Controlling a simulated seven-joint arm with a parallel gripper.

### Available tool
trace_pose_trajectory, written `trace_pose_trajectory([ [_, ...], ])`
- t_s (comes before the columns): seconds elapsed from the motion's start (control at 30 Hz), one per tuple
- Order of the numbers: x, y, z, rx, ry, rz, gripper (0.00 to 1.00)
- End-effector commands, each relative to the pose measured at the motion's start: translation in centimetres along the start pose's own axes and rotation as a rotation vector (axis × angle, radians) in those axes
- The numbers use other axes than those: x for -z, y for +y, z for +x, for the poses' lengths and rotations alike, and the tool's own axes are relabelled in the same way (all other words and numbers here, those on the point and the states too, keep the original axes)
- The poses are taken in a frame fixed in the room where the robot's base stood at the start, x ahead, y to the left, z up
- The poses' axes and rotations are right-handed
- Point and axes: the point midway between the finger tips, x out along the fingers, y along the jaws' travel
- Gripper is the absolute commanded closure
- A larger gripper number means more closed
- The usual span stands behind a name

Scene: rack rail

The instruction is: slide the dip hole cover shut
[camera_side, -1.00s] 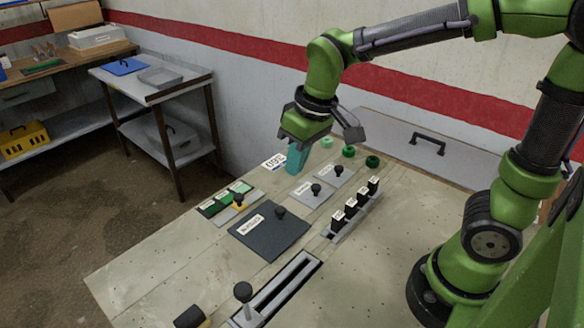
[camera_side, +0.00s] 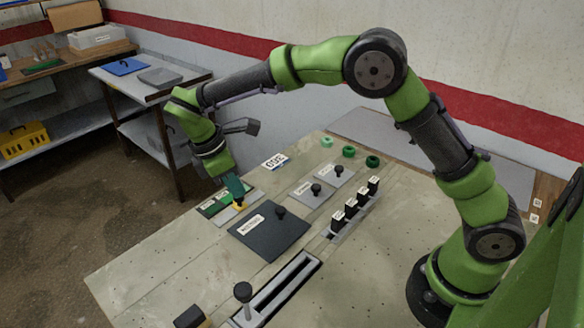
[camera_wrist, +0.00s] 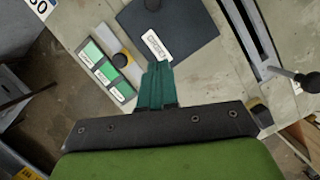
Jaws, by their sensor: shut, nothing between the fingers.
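My gripper (camera_side: 236,186) has teal fingers, shut and empty, and points down over the left side of the bench panel. In the side view its tips overlap the yellow-based black knob (camera_side: 239,206) on a small grey plate beside green labels. In the wrist view the fingers (camera_wrist: 158,72) lie between that yellow knob (camera_wrist: 120,60) and a large dark plate (camera_wrist: 182,32); contact is unclear. The dark plate, with a black knob and white label, also shows in the side view (camera_side: 262,236). Labels are too small to read, so which is the dip hole cover is unclear.
A row of black switches (camera_side: 351,206) stands right of the plates. A slotted rail (camera_side: 285,284) with an upright black-knobbed lever (camera_side: 243,292) is at the front. Green buttons (camera_side: 348,151) are at the back.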

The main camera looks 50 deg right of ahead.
Motion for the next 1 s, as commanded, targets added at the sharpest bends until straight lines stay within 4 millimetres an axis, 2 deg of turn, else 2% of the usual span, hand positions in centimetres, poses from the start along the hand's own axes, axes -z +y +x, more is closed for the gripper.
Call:
trace_pose_trajectory([
  [0.3,-0.1,-0.1,7.0,0.004,-0.003,0.001,1.00],
  [0.4,-0.5,0.0,8.4,0.003,0.000,0.004,1.00],
  [0.5,-2.0,0.0,9.0,0.001,0.001,0.005,1.00],
  [0.7,-3.4,0.0,9.7,0.000,0.002,0.003,1.00],
  [1.0,-3.6,0.0,9.8,0.000,0.002,0.003,1.00],
])
